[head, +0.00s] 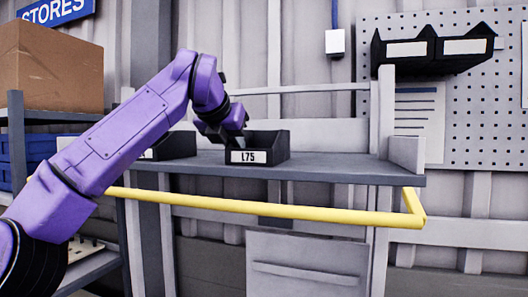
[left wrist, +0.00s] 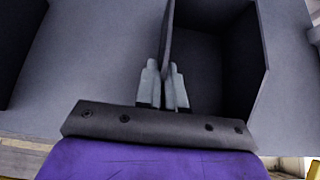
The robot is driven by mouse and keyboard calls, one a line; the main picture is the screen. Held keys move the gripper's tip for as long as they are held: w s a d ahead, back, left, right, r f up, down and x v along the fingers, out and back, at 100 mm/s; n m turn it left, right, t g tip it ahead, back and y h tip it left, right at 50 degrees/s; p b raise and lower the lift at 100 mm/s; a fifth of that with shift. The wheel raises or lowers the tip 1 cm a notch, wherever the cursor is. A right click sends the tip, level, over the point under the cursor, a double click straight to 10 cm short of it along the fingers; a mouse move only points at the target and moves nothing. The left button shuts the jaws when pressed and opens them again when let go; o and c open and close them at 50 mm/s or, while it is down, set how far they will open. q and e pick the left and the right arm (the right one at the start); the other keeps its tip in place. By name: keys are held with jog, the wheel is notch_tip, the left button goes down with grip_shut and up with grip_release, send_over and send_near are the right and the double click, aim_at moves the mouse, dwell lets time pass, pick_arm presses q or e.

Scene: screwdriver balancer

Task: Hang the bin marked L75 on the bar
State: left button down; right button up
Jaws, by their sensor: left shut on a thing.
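The black bin marked L75 (head: 256,157) stands upright on the grey shelf (head: 340,168), its white label facing front. My left gripper (head: 238,139) comes down on it from the left. In the left wrist view the fingers (left wrist: 164,90) straddle one side wall of the open, empty bin (left wrist: 215,75) and are shut on that wall. Two black bins (head: 432,48) are side by side up on the pegboard (head: 470,120) at the upper right. A short pale piece (head: 498,43) shows at their right end; the bar behind them is mostly hidden. My right gripper is not in view.
Another black bin (head: 178,146) stands left of L75, partly behind my arm. A yellow rail (head: 270,209) runs along the shelf's front. The shelf right of L75 is clear.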

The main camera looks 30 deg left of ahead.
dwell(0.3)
pick_arm(q)
jog(key=shift+w+r, duration=0.1)
jog(key=shift+r, duration=1.4)
jog(key=shift+s+f, duration=0.1)
jog(key=shift+s, duration=0.2)
jog(key=s+d+b, duration=0.2)
jog(key=s+b, duration=0.3)
jog(key=s, duration=0.6)
jog(key=shift+s+d, duration=0.15)
jog(key=shift+d, duration=0.25)
jog(key=shift+a, duration=0.1)
